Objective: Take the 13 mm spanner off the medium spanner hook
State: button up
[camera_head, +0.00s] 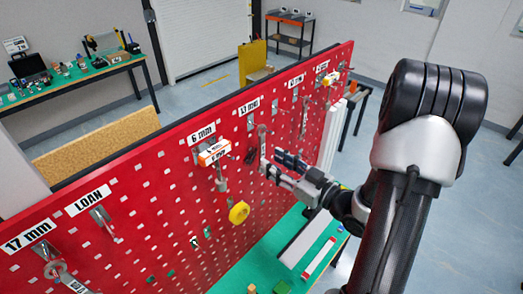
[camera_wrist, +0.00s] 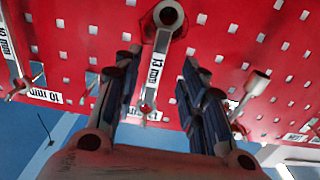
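The 13 mm spanner (camera_wrist: 154,72) hangs on the red pegboard, its ring end at the top of the wrist view and its tag reading 13 mm. My gripper (camera_wrist: 161,65) is open, with one dark finger on each side of the spanner and visible gaps to both. In the head view my gripper (camera_head: 270,163) is close to the board at the spanner's lower part. The hook is mostly hidden by the ring end.
Another spanner (camera_wrist: 250,95) hangs to the right in the wrist view, and a tagged one (camera_wrist: 10,45) to the left. In the head view an orange-white box (camera_head: 213,152) and a yellow tape roll (camera_head: 239,213) are on the pegboard (camera_head: 150,190). A green bench (camera_head: 265,258) lies below.

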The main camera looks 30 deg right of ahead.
aim_at(263, 156)
jog(key=x, duration=0.3)
jog(key=p+x, duration=0.1)
jog(key=x, duration=0.2)
jog(key=shift+d+f, duration=0.15)
jog(key=shift+f, duration=0.05)
jog(key=shift+c, duration=0.5)
grip_shut()
